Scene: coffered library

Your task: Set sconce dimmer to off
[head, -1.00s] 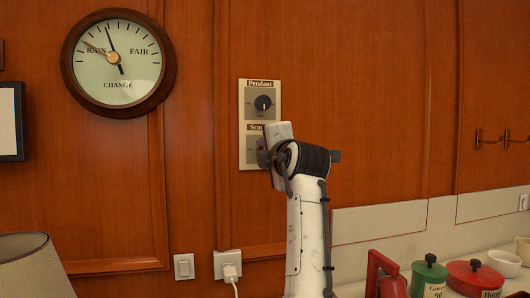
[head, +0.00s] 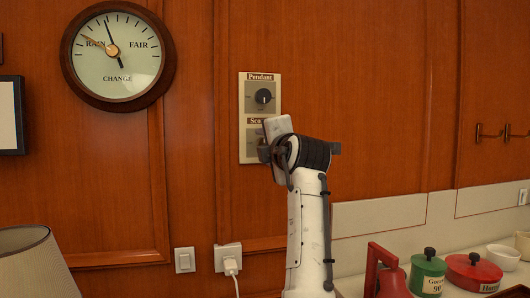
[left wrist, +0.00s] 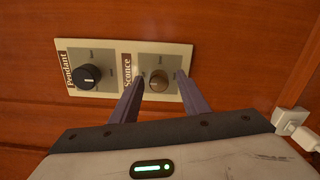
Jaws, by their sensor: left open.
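The beige dimmer panel (head: 274,78) is on the wood wall, with a Pendant dial above and a Sconce dial below. The black Pendant knob (head: 263,96) is clear of my gripper and also shows in the left wrist view (left wrist: 88,76). The brownish Sconce knob (left wrist: 158,82) shows in the left wrist view between the two fingers of my open left gripper (left wrist: 161,78). I cannot tell whether either finger touches it. In the head view my left gripper (head: 262,152) is at the Sconce dial and hides most of it. My right gripper is not in view.
A light switch (head: 184,260) and an outlet with a white plug (head: 229,262) are below the panel. A round barometer (head: 117,57) hangs at upper left. A lamp shade (head: 35,265) is at lower left. Red and green canisters (head: 428,274) stand at lower right.

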